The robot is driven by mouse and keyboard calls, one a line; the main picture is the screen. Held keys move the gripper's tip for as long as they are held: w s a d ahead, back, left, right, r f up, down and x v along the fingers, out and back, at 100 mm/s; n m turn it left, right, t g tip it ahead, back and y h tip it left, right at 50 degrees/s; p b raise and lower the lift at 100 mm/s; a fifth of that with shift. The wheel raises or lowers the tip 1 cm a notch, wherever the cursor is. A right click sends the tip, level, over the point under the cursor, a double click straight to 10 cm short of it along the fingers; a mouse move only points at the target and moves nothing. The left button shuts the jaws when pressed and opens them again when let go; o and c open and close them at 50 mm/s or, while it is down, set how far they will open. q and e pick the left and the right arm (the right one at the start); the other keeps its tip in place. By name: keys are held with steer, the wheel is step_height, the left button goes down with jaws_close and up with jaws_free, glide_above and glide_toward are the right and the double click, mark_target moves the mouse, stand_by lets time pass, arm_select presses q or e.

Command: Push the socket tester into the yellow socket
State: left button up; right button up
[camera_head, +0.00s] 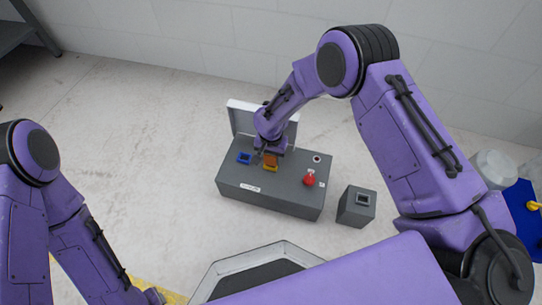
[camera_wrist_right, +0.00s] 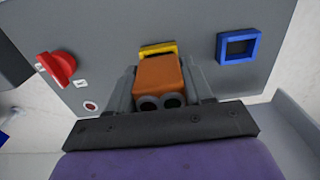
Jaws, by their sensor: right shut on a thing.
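The orange socket tester (camera_wrist_right: 158,78) is between the fingers of my right gripper (camera_wrist_right: 160,95), which is shut on it. In the head view the tester (camera_head: 270,160) is at the yellow socket (camera_head: 270,169) on the grey box. In the right wrist view the yellow socket (camera_wrist_right: 158,47) shows just beyond the tester's far end. The tester hides most of the socket, so I cannot tell how deep it sits. My right gripper (camera_head: 270,152) is above the box top. My left arm is at the left edge of the head view; its fingers are not clearly seen.
The grey box (camera_head: 265,200) carries a blue socket (camera_head: 244,157) and a red knob (camera_head: 310,179). Its raised white lid (camera_head: 238,115) stands behind. A small grey block (camera_head: 356,207) stands right of the box. Floor left of the box is clear.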

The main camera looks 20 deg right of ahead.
arm_select(q)
steer(key=shift+f, duration=0.25)
arm_select(e)
steer(key=shift+f, duration=0.55)
steer(key=o, duration=1.5)
steer(key=shift+c, duration=0.2)
steer(key=shift+r+p, duration=0.75)
steer(key=shift+r, duration=0.2)
steer(key=shift+r+p, duration=0.8)
arm_select(q)
step_height(320, 180, up, 6)
steer(key=w+n+t+y+p, duration=0.1)
steer(key=w+n+t+p, duration=0.1)
steer(key=w, duration=0.1)
steer(key=shift+a, duration=0.35)
arm_select(e)
steer(key=shift+r, duration=1.25)
arm_select(q)
steer(key=shift+t+y, duration=0.3)
